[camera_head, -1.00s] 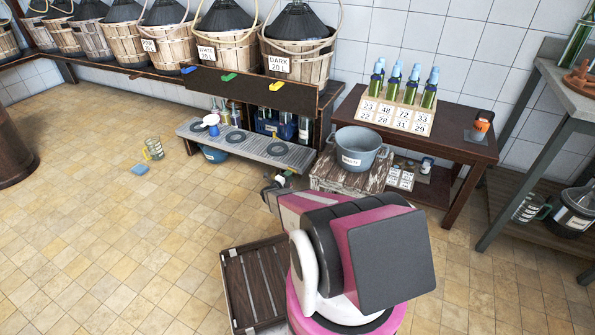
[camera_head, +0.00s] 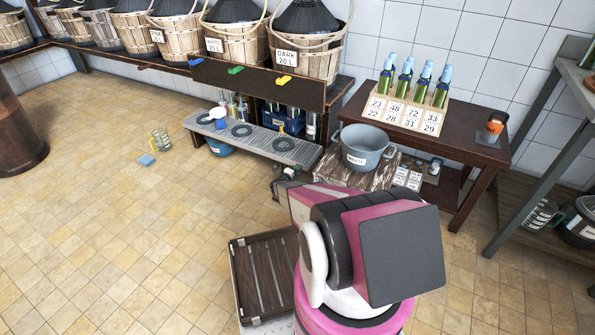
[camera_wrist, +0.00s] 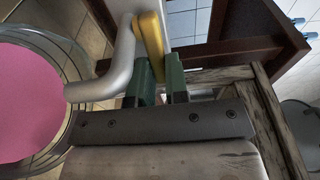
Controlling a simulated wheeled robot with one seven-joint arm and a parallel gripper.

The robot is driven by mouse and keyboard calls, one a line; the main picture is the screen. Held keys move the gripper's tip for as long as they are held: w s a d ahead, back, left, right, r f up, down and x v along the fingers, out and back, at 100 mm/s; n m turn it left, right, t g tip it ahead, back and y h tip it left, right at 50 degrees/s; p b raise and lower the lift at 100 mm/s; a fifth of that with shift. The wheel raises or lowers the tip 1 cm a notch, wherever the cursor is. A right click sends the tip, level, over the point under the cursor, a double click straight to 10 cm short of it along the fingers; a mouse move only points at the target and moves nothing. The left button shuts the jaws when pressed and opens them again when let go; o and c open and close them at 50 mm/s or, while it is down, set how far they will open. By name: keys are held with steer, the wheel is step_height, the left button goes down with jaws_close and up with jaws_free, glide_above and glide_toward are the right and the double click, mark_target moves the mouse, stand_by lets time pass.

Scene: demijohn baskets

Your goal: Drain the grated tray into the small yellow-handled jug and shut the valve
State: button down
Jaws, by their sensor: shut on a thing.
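The grated tray (camera_head: 262,140) is a long grey ledge with dark rings, below the basket shelf. In the wrist view, my gripper (camera_wrist: 160,85) has its green fingers closed on a yellow lever (camera_wrist: 150,45) beside a silver spout (camera_wrist: 115,70). The spout bends down over a round glass vessel (camera_wrist: 62,50) at the left edge, which has a flat pink surface (camera_wrist: 25,90) inside. Its handle is out of sight. In the head view, my arm hides most of this area. A clear jug with a yellowish handle (camera_head: 161,139) stands on the floor at the left.
A blue sponge (camera_head: 146,160) lies near the floor jug. A grey pot (camera_head: 364,150) stands on a wooden crate right of the tray. A dark slatted crate (camera_head: 262,280) is on the floor beside my arm. The tiled floor at the left is mostly open.

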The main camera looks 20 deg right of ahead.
steer(key=shift+w+d+n+t+y, duration=0.1)
steer(key=shift+d+n+t+y, duration=0.1)
steer(key=shift+n+t+y, duration=0.35)
steer(key=shift+w+d+n+t+y, duration=0.1)
steer(key=shift+d+n+t+y, duration=0.05)
steer(key=shift+n+t+y, duration=0.4)
steer(key=c, duration=1.1)
jaws_free()
steer(key=shift+s, duration=0.1)
